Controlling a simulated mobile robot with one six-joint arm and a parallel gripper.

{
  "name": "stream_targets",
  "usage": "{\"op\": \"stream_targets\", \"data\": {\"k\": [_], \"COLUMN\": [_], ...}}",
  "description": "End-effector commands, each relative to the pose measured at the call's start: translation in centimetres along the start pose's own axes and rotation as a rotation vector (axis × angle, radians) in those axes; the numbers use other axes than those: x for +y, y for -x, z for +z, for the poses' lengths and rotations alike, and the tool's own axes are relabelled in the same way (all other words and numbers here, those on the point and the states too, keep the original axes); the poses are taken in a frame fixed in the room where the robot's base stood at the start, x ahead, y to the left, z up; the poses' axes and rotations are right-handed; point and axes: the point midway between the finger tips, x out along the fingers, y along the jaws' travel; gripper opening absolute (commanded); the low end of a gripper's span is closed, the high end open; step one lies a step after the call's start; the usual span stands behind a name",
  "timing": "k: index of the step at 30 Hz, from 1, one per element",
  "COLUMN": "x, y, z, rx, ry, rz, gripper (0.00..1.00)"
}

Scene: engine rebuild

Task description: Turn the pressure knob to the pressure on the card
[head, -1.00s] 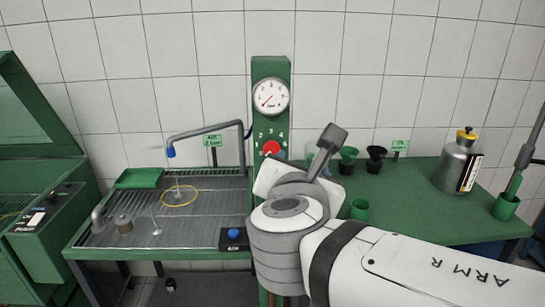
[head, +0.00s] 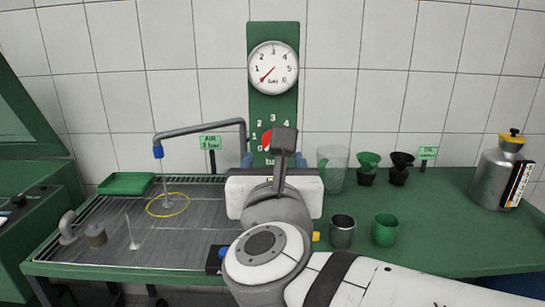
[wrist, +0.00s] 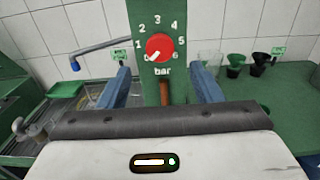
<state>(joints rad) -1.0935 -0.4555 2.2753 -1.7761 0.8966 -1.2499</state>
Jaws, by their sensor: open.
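The red pressure knob (wrist: 159,47) sits on a green panel (wrist: 145,12) with a scale from 0 to 6 bar. Its white mark points lower left, at 0. In the head view the knob (head: 266,138) is partly hidden by my wrist. The gauge (head: 273,68) above has its needle at lower left, below 1. The green card (head: 210,142) appears to read "AIR 3 bar". My gripper (wrist: 163,74) is open and empty, facing the panel, its blue fingers left and right of the knob's line and lower than it. I see no contact with the knob.
A bent pipe (head: 200,132) hangs over the grated sink table (head: 110,235) at left, with a yellow ring (head: 168,204). At right, a clear beaker (head: 332,168), several cups and a metal canister (head: 497,172) stand on the green bench (head: 440,225).

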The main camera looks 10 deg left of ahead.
Motion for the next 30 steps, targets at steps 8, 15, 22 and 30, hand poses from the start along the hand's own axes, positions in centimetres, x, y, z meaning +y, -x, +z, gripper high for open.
{"op": "stream_targets", "data": {"k": [8, 15, 22, 30], "x": [0.0, 0.3, 0.3, 0.4], "y": [-2.8, -6.3, -7.6, -7.6], "z": [-0.2, -0.1, -0.1, -0.1], "rx": [0.001, 0.001, 0.000, 0.000], "ry": [0.002, 0.001, 0.000, -0.001], "rz": [-0.001, 0.004, 0.007, 0.008], "gripper": [0.59, 0.59, 0.59, 0.55]}}
